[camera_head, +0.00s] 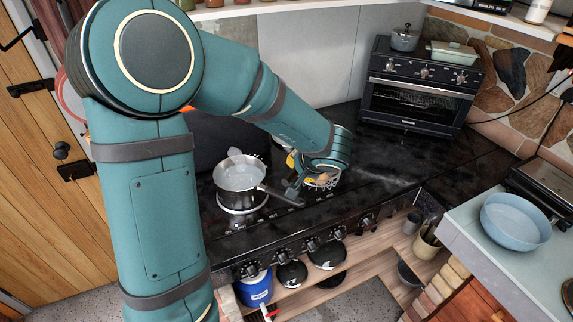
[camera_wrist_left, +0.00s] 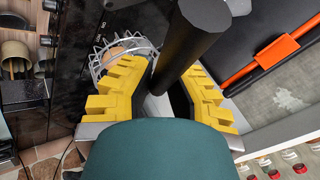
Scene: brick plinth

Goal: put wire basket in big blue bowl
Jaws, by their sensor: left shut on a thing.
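The wire basket (camera_head: 322,182) is on the black stove top at the right of the saucepan, partly hidden by my left wrist. A brown, rounded thing shows inside it. The basket also shows in the left wrist view (camera_wrist_left: 97,65), beyond the yellow fingers. My left gripper (camera_head: 293,186) is low over the stove beside the basket. In the wrist view a black cylinder (camera_wrist_left: 190,40) stands between its fingers; I cannot tell whether it belongs to the basket. The big blue bowl (camera_head: 516,222) is on the grey counter at the right. My right gripper is out of view.
A steel saucepan (camera_head: 240,178) stands on the stove left of the gripper, its handle pointing toward it. A black toaster oven (camera_head: 420,85) is at the back right. A dark appliance (camera_head: 545,185) sits behind the bowl. The stove top between basket and oven is clear.

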